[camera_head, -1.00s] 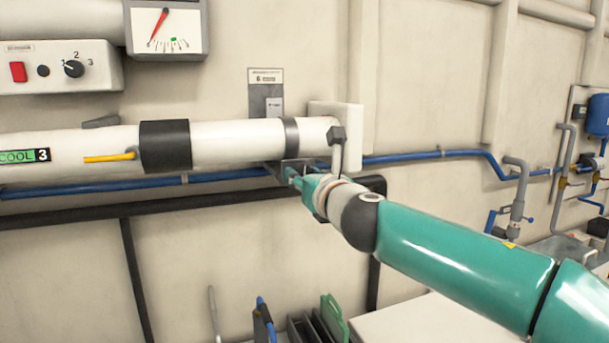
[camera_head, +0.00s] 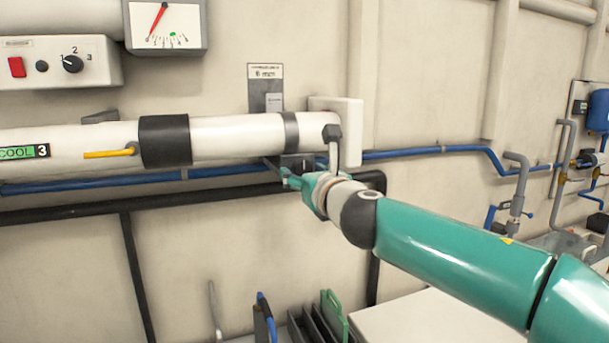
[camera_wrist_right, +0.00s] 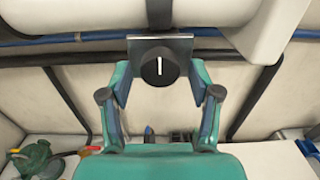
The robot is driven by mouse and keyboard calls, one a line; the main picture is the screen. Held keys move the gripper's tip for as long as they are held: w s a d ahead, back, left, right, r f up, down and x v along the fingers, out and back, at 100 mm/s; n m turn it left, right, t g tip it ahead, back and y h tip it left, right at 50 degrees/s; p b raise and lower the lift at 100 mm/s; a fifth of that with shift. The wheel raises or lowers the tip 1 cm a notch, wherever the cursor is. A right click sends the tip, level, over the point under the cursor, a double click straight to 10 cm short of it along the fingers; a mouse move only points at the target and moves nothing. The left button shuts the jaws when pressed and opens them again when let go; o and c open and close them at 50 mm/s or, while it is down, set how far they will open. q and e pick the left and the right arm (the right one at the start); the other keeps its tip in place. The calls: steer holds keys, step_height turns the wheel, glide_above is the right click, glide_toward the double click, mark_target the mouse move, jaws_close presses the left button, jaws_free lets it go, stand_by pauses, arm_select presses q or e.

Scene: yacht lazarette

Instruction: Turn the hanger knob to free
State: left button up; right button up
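The hanger knob (camera_wrist_right: 159,68) is a round dark knob with a white line that stands upright in the right wrist view. It sits on a grey hanger plate (camera_wrist_right: 180,46) under a thick white pipe (camera_head: 240,137). My right gripper (camera_wrist_right: 160,80) is open, with one teal finger on each side of the knob and a gap on both sides. In the head view the right gripper (camera_head: 291,179) is just under the pipe's right end, by the dark hanger bracket (camera_head: 296,160). The knob's face cannot be made out there. My left gripper is out of view.
A blue pipe (camera_head: 230,171) and a black rail (camera_head: 225,194) run along the wall behind the gripper. A control box (camera_head: 55,63) and a gauge (camera_head: 166,25) are upper left. Dark slotted racks (camera_head: 308,326) stand below.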

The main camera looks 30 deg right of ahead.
steer(key=shift+r, duration=0.1)
steer(key=v, duration=1.2)
